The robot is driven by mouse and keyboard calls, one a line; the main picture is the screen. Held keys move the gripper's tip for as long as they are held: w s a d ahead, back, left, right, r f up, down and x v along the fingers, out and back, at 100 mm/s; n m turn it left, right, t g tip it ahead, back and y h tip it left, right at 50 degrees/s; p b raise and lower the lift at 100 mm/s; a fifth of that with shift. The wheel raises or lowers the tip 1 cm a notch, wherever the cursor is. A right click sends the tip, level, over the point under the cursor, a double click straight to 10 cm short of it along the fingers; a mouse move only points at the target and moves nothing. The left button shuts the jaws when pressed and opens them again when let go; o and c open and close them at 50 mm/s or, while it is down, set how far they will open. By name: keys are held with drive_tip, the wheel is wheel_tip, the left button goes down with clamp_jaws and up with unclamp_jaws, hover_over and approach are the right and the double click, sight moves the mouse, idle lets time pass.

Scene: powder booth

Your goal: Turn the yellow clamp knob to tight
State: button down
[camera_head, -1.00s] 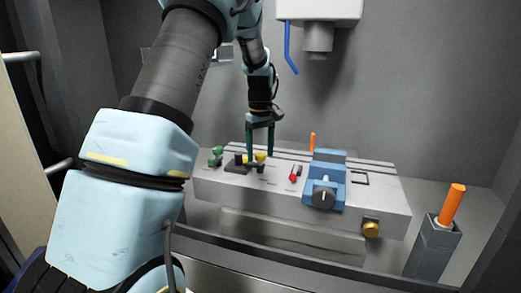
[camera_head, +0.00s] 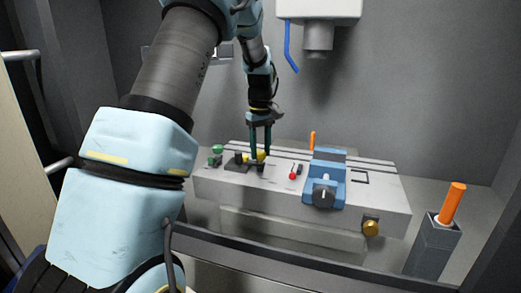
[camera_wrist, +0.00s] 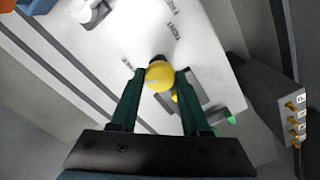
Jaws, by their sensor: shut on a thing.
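The yellow clamp knob (camera_wrist: 158,74) is round and sits between the fingertips of my gripper (camera_wrist: 161,77) in the wrist view. My gripper is shut on it, with a dark green finger on each side. In the head view my gripper (camera_head: 260,152) points down over the left part of the grey slotted bed (camera_head: 225,187), and the yellow knob (camera_head: 261,156) shows partly behind the fingers. A smaller yellow part (camera_wrist: 174,97) shows just beside the knob in the wrist view.
A dark block (camera_head: 235,163) and a green knob (camera_head: 217,150) stand left of my gripper. A red-tipped part (camera_head: 293,175) and a blue vise (camera_head: 325,186) stand right. An orange rod (camera_head: 453,203) stands in a grey holder. A nozzle (camera_head: 318,38) hangs above.

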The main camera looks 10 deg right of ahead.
drive_tip(key=shift+m, duration=0.3)
drive_tip(key=m, duration=1.1)
drive_tip(key=shift+a+m, duration=0.1)
drive_tip(key=shift+m, duration=0.2)
drive_tip(key=m+p, duration=0.1)
drive_tip(key=m, duration=0.5)
drive_tip(key=m+p, duration=0.1)
drive_tip(key=m, duration=0.4)
drive_tip(key=shift+w, duration=0.1)
drive_tip(key=shift+m, duration=0.5)
drive_tip(key=shift+c, duration=1.8)
unclamp_jaws()
